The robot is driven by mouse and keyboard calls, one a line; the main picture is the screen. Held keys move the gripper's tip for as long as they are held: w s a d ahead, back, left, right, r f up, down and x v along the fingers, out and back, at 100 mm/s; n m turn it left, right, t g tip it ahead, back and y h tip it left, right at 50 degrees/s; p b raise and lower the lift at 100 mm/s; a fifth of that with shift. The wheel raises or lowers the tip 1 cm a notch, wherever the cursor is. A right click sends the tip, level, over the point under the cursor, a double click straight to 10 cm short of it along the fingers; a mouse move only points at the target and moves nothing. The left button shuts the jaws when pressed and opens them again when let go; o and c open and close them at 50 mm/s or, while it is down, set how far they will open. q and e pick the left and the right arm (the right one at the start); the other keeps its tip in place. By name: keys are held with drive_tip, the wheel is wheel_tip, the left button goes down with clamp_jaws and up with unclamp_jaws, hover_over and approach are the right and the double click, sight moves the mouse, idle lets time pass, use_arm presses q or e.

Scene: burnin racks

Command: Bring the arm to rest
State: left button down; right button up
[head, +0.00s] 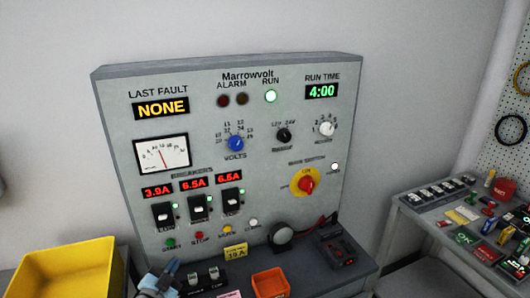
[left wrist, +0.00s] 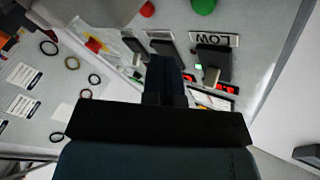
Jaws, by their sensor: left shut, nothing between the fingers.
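My left gripper (head: 170,270) is at the bottom edge of the head view, low in front of the grey Marrowvolt panel (head: 265,140) and below its start button. In the left wrist view its fingers (left wrist: 165,75) are shut together with nothing between them. That view shows the panel upside down beyond the fingers, with the breaker marked LOW (left wrist: 213,60) beside them. Whether the fingers touch the panel cannot be told. My right gripper is in neither view.
A yellow bin (head: 65,262) stands at the left and an orange tray (head: 270,283) at the panel's foot. A black device with leads (head: 340,250) lies right of it. A cluttered side bench (head: 410,215) is at the right. The green run lamp (head: 270,96) is lit.

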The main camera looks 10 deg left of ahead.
use_arm(q)
drive_tip(key=s+d+r+n+g+y, duration=0.1)
drive_tip(key=s+d+n+g, duration=0.4)
drive_tip(key=s, duration=1.1)
drive_tip(key=s+d+n+g, duration=0.1)
drive_tip(key=s+d+g, duration=0.3)
drive_tip(key=s+g, duration=0.95)
drive_tip(key=w+d+f+t+h+p, duration=0.1)
drive_tip(key=w+d+f+t, duration=0.1)
drive_tip(key=f+t, duration=0.3)
drive_tip(key=w+d+f+t+h, duration=0.1)
drive_tip(key=w+d+f+t, duration=0.1)
drive_tip(key=d+f+t, duration=0.2)
wheel_tip(320, 180, down, 3)
drive_tip(key=shift+d+r+m+t+p, duration=0.15)
drive_tip(key=shift+d+m+t+p, duration=0.2)
drive_tip(key=shift+t, duration=0.2)
drive_tip(key=shift+w, duration=0.1)
